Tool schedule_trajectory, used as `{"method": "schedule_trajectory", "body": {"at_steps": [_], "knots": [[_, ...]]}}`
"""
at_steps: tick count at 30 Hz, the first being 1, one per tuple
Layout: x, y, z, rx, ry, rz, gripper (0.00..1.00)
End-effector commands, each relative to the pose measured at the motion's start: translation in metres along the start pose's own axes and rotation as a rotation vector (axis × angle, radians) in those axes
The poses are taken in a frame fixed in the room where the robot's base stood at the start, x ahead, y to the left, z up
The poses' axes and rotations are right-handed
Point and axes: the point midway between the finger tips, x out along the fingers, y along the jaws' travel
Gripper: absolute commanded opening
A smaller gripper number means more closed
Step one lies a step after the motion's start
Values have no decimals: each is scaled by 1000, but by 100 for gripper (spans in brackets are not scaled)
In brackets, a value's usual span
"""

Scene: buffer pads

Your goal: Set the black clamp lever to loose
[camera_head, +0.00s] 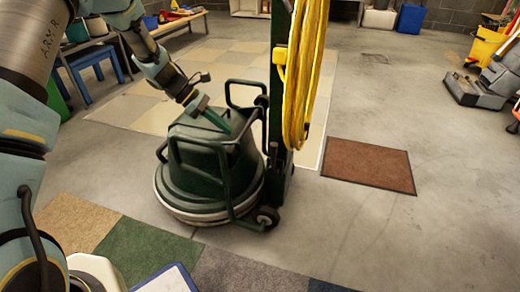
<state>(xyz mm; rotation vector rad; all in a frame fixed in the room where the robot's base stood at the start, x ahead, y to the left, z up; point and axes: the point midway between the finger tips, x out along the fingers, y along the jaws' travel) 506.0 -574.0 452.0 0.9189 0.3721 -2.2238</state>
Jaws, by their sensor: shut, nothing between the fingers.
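A dark green floor buffer (205,165) with a tubular frame stands on the concrete floor in the middle of the view. Its upright handle column (278,90) rises on its right side, with a yellow cord (305,75) hung in loops on it. My arm reaches in from the left. My gripper (228,129) is shut and empty, pointing down to the right just over the top of the buffer's housing, left of the column. I cannot tell whether it touches the housing. I cannot clearly make out the black clamp lever or its setting.
A brown mat (369,166) lies right of the buffer. Carpet tiles (150,250) lie in front, pale floor tiles (230,62) behind. A bench (175,22) is at the back left, a grey floor machine (480,90) at the right. The floor between is clear.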

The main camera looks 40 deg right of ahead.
Motion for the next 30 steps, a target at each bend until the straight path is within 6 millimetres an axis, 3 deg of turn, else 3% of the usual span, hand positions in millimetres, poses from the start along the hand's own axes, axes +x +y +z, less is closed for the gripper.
{"method": "schedule_trajectory", "body": {"at_steps": [5, 10, 24, 30], "knots": [[0, 0, 0, 1, 1, 0, 0], [14, -1, -2, 1, 1, -2, 0], [106, -1, -3, 2, 1, -3, 0], [123, 0, 19, 4, 2, 0, 0]]}}
